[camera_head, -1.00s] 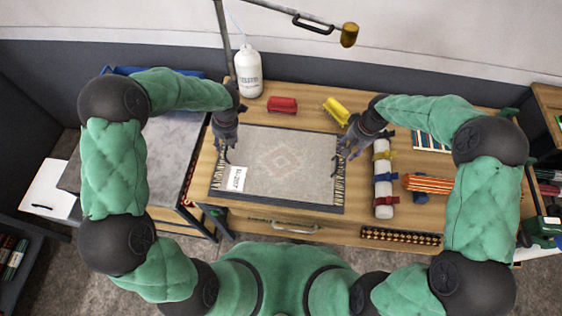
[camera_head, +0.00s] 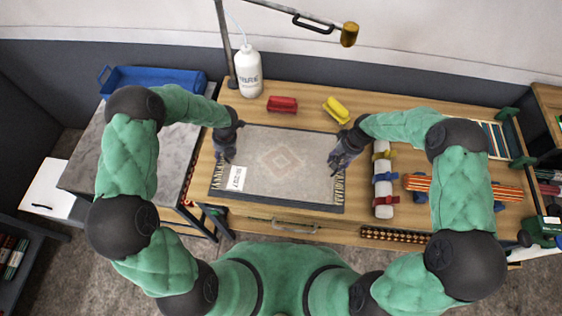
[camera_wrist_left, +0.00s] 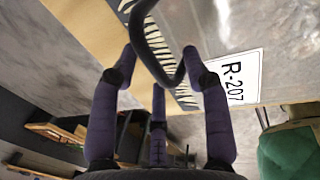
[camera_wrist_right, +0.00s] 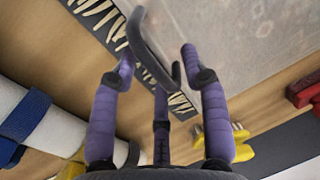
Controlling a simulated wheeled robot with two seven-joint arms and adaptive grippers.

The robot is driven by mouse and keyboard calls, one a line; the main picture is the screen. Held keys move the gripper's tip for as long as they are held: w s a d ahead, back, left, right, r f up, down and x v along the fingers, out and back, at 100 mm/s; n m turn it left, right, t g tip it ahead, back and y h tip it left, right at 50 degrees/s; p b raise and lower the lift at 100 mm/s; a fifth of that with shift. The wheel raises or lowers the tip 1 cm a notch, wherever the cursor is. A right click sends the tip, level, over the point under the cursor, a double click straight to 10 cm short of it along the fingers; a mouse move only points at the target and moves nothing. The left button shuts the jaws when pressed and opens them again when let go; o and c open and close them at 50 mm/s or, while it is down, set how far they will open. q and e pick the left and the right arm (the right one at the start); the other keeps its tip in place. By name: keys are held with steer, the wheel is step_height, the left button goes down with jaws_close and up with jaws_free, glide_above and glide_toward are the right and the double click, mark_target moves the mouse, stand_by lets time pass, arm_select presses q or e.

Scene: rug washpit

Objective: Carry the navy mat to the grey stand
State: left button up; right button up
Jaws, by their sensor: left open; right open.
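The navy mat (camera_head: 276,202) lies flat on the wooden table, showing as a dark border under a pale grey fringed rug (camera_head: 270,180). A white card marked R-207 (camera_head: 237,178) lies at its left end. My left gripper (camera_head: 226,157) is over the mat's left end. In the left wrist view, its open fingers (camera_wrist_left: 160,68) are around a dark loop handle (camera_wrist_left: 150,45). My right gripper (camera_head: 338,163) is over the right end, with open fingers (camera_wrist_right: 157,68) around a similar handle (camera_wrist_right: 145,45). Contact cannot be told. The grey stand (camera_head: 170,160) is left of the table.
A blue tray (camera_head: 152,80) sits at the grey stand's back. A white bottle (camera_head: 249,74), red brush (camera_head: 282,104) and yellow brush (camera_head: 336,109) stand behind the mat. A strapped white roll (camera_head: 383,205) lies right of it. A lamp arm (camera_head: 290,14) hangs above the back.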

arm_select(q)
jaws_close()
arm_select(e)
jaws_close()
arm_select(q)
steer(key=shift+r, duration=0.2)
arm_select(e)
steer(key=shift+w+r, duration=0.1)
steer(key=shift+r, duration=0.1)
